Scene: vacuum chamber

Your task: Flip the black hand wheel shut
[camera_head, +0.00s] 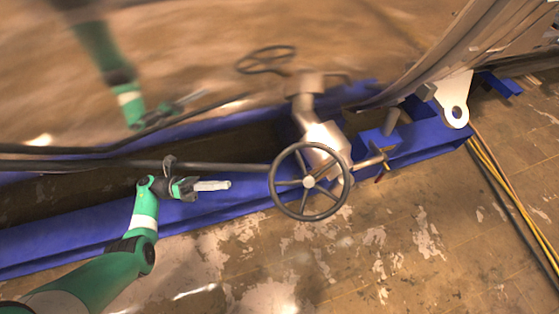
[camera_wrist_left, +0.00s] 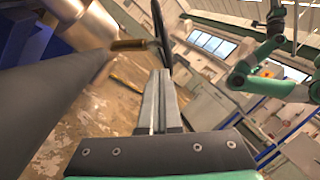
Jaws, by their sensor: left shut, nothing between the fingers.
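The black hand wheel (camera_head: 308,182) has a round rim, several spokes and a pale hub. It sits in front of a metal valve body (camera_head: 325,138) in the head view. In the left wrist view the wheel (camera_wrist_left: 161,32) shows nearly edge-on, beyond the fingertips. My left gripper (camera_head: 228,185) is shut and empty, just left of the wheel rim with a visible gap. Its closed fingers (camera_wrist_left: 161,75) point toward the wheel in the left wrist view.
A dark pipe (camera_head: 225,167) runs behind my left gripper to the valve. A blue frame (camera_head: 80,237) lies along the chamber's shiny wall (camera_head: 200,60), which mirrors the arm and wheel. Floor in front is open.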

